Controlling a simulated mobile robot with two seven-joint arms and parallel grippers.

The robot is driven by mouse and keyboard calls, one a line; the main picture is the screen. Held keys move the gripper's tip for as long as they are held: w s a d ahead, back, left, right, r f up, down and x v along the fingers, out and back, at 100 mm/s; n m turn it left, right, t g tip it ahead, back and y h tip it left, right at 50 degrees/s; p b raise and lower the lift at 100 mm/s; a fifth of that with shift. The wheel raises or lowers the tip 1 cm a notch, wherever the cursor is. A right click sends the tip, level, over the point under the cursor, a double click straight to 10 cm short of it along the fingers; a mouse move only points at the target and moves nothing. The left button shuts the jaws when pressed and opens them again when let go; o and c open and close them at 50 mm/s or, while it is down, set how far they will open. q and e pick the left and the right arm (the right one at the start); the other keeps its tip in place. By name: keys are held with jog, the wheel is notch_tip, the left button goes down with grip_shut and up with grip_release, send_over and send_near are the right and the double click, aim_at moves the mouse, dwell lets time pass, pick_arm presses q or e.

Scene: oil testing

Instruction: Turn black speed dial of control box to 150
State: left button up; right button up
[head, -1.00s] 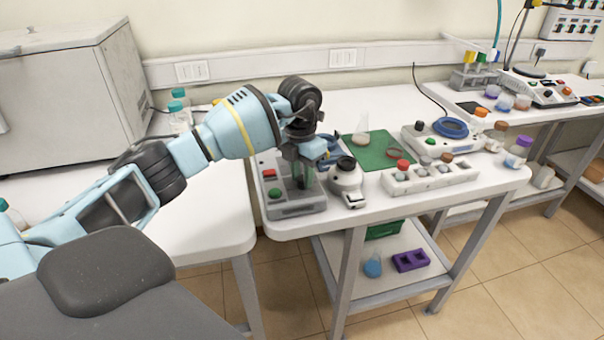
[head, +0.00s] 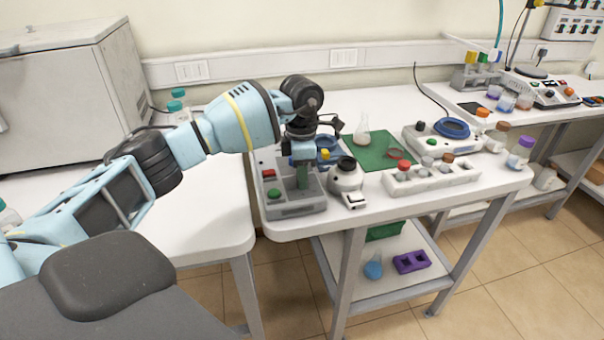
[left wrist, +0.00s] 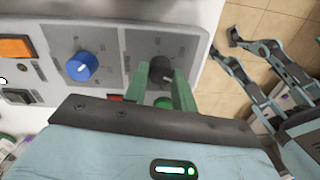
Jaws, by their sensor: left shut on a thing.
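The grey control box (head: 305,208) stands at the left front of the middle table. Its black speed dial (left wrist: 161,68) shows in the left wrist view, with a pale pointer mark; the printed scale is too small to read. My left gripper (head: 303,186) reaches down onto the box from above. In the left wrist view its green fingers (left wrist: 169,80) are shut on the black dial, one on each side. In the head view my gripper hides the dial. A blue dial (left wrist: 82,66) sits beside the black one on the panel. My right gripper is not identifiable.
An orange button (left wrist: 17,48) lies beyond the blue dial, and a green button (left wrist: 163,103) is close to my fingers. A small white instrument (head: 346,180) stands just right of the box. A white rack with capped bottles (head: 430,178) is farther right.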

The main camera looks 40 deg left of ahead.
dwell(0.5)
pick_arm(q)
jog(key=o, duration=1)
jog(key=shift+r, duration=0.1)
jog(key=shift+w+a+r, duration=0.1)
jog(key=shift+r, duration=3.7)
